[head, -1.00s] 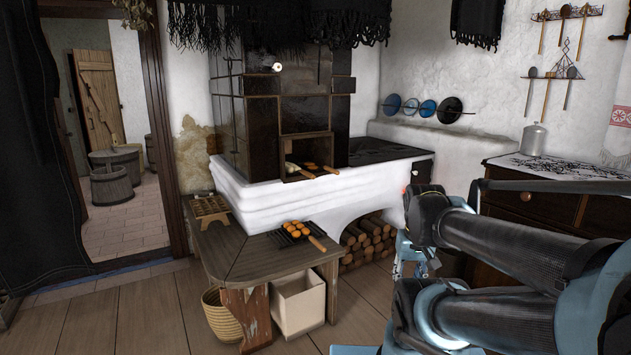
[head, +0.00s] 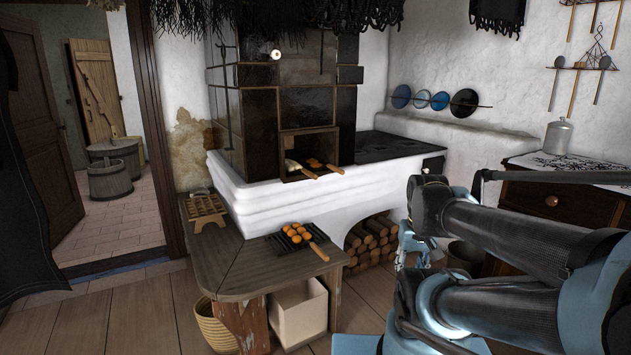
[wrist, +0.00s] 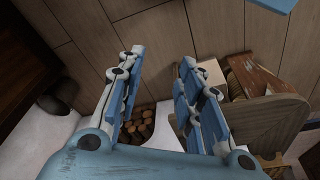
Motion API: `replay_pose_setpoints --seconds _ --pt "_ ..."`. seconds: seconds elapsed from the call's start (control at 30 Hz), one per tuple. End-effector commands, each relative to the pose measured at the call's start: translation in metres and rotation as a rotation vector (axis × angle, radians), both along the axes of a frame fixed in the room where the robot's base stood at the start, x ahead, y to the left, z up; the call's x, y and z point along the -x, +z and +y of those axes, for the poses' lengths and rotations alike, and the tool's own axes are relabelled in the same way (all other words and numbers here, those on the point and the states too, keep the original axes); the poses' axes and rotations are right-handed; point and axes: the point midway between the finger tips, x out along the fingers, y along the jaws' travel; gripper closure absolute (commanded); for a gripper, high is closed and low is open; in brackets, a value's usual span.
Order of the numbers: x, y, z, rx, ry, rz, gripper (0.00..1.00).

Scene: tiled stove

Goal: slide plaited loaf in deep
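The oven opening (head: 308,146) is in the dark tiled stove (head: 290,100). At its mouth lie a pale item (head: 291,165) and brown baked pieces (head: 315,163), with two wooden handles pointing out. They are too small for me to tell which is the plaited loaf. My gripper (wrist: 163,58) is open and empty in the wrist view, above the floor beside the bench and far from the oven mouth. In the head view my folded arm is at the right and the fingers are not clear.
A wooden bench (head: 225,262) stands before the stove, bearing a dark rack of round rolls (head: 297,233) and a wooden tray (head: 206,206). A white box (head: 300,312) and a basket (head: 213,325) are beneath. Firewood (head: 372,240) fills the arch. Floor is free at front left.

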Motion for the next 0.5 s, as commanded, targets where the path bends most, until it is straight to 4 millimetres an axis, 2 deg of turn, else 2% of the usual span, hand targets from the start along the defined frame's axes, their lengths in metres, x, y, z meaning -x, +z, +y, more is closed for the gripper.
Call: replay_pose_setpoints --seconds 0.1,0.17,0.27,0.37,0.5 --pt "0.006 0.006 0.001 -0.002 0.004 -0.014 0.58" --pt "0.002 0.009 0.003 -0.005 0.012 -0.023 0.58" --pt "-0.016 0.019 0.008 -0.017 0.040 -0.045 0.58" --pt "-0.042 0.034 0.015 -0.033 0.077 -0.082 0.58" --pt "-0.086 0.056 0.032 -0.062 0.140 -0.145 0.58"
